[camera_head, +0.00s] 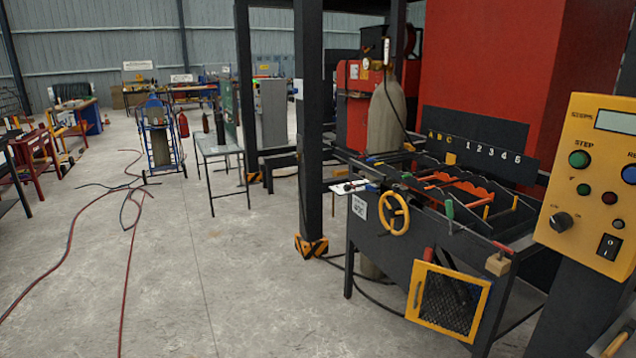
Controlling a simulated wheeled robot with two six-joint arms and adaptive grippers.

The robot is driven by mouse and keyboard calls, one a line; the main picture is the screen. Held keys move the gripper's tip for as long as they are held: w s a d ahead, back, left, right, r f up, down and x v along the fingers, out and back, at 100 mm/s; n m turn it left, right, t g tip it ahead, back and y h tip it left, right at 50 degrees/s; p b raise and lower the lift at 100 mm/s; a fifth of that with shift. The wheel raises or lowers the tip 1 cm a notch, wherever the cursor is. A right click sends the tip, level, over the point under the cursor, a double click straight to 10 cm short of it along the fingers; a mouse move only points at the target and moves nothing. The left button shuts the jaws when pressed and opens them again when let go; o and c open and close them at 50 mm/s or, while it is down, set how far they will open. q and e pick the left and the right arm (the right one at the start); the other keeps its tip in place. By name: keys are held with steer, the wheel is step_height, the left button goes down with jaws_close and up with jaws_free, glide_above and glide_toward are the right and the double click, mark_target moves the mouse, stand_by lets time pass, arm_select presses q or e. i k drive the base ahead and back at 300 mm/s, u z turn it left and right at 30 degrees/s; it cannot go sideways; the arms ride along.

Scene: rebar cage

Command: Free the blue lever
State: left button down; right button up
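No blue lever can be made out for certain. A dark rebar machine (420,262) stands at the right, with a yellow handwheel (394,213) on its front left. A lever with a green grip (450,210) stands upright on the front edge. A red grip (428,254) shows below it, above a yellow-framed mesh door (448,298). A brass-coloured padlock-like block (498,263) hangs at the front right corner. Orange-red bars (450,184) lie across the machine's top. Neither of my grippers is in view.
A yellow control panel (590,190) with buttons and a knob stands close at the right. A black post (310,130) with a striped foot rises left of the machine. A small table (218,146) stands behind. Red and dark hoses (128,250) cross the otherwise open floor at left.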

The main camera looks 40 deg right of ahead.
mark_target(368, 187)
steer(key=z, duration=0.2)
steer(key=i, duration=0.45)
steer(key=z, duration=0.6)
steer(key=i, duration=1.3)
steer(key=z, duration=1.3)
steer(key=i, duration=0.75)
steer(key=z, duration=1.2)
steer(key=i, duration=0.25)
steer(key=z, duration=0.35)
